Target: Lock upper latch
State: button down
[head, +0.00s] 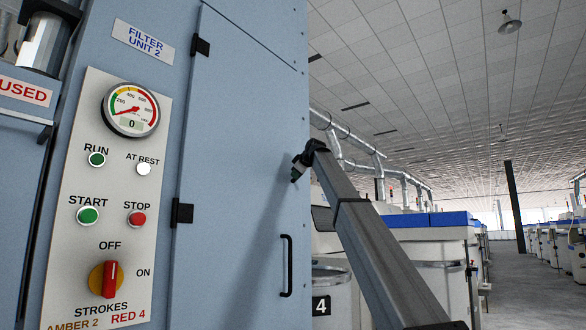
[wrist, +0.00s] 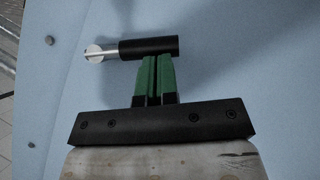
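The upper latch (wrist: 150,47) shows in the wrist view as a black cylindrical handle lying level, with a silver round end at its left, against the blue door. My gripper (wrist: 155,60) is right below the handle; its two green fingers are together with only a thin dark line between them. The fingertips meet the handle's lower edge in the picture; I cannot tell whether they touch it. In the head view my gripper (head: 294,176) is at the right edge of the blue cabinet door (head: 240,130), and the latch cannot be made out there.
A black door handle (head: 286,266) stands lower on the door. Black hinges (head: 182,212) are on its left side. A control panel (head: 150,190) with a gauge (head: 131,109) and a red switch (head: 108,279) is at left. Machines and an open aisle lie to the right.

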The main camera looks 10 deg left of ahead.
jog(key=w+d+f+n+t, duration=0.1)
jog(key=w+f+n+t, duration=0.2)
jog(key=f+n+t, duration=0.2)
jog(key=shift+w+d+n+y, duration=0.2)
jog(key=shift+w+n+y, duration=0.2)
jog(key=shift+n, duration=0.2)
dwell(0.6)
jog(key=s+a+v, duration=0.1)
jog(key=a+v, duration=0.1)
jog(key=v, duration=1.1)
jog(key=shift+s+a+f, duration=0.25)
jog(key=shift+s+f, duration=0.05)
jog(key=shift+f, duration=0.05)
